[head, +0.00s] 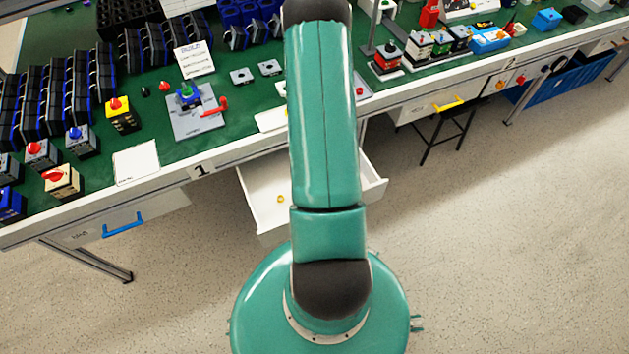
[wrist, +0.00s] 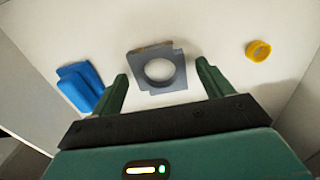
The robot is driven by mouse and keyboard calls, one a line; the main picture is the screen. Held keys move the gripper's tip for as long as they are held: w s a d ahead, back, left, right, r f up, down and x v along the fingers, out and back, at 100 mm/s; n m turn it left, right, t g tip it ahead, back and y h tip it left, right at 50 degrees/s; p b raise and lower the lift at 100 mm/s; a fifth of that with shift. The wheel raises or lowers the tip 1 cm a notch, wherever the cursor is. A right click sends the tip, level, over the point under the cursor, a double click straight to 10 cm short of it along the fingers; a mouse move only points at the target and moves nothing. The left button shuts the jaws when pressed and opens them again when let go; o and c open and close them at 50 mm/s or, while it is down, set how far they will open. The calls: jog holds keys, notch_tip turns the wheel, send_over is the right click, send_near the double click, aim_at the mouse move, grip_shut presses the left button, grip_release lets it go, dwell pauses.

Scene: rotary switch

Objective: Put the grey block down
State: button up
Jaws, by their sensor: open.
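In the wrist view the grey block (wrist: 157,70), with a round hole through it, lies on the white floor of an open drawer. My gripper (wrist: 160,82) is open above it, with one green finger on each side of the block. Gaps show between the fingers and the block. In the head view my arm hides the gripper and the grey block. The open drawer (head: 262,185) shows there below the bench edge.
In the drawer, a blue part (wrist: 80,86) lies left of my gripper and a yellow ring (wrist: 258,50) lies to the right. The drawer walls stand close on both sides. The green-topped bench (head: 145,105) above carries several switches and boxes.

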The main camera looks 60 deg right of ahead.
notch_tip(320, 180, up, 12)
jog(key=w+a+r+n+t, duration=0.1)
jog(key=w+a+r, duration=0.25)
jog(key=r, duration=0.35)
jog(key=w+a+r+n+t+h, duration=0.1)
jog(key=w+a+r, duration=0.2)
jog(key=a+r, duration=0.25)
jog(key=w+a+r+n, duration=0.1)
jog(key=w+a+r, duration=0.25)
jog(key=r, duration=0.45)
jog(key=s+a+r+n+t, duration=0.1)
jog(key=s+a+r, duration=0.1)
jog(key=a+r, duration=0.3)
jog(key=s+a+r+n+t, duration=0.1)
jog(key=s+a+r, duration=0.2)
jog(key=a+r, duration=0.2)
jog(key=s+a+r+n+t+y, duration=0.1)
jog(key=s+a+r, duration=0.2)
jog(key=a+r, duration=0.3)
jog(key=a, duration=0.2)
jog(key=shift+a+t, duration=0.3)
jog(key=shift+a, duration=0.05)
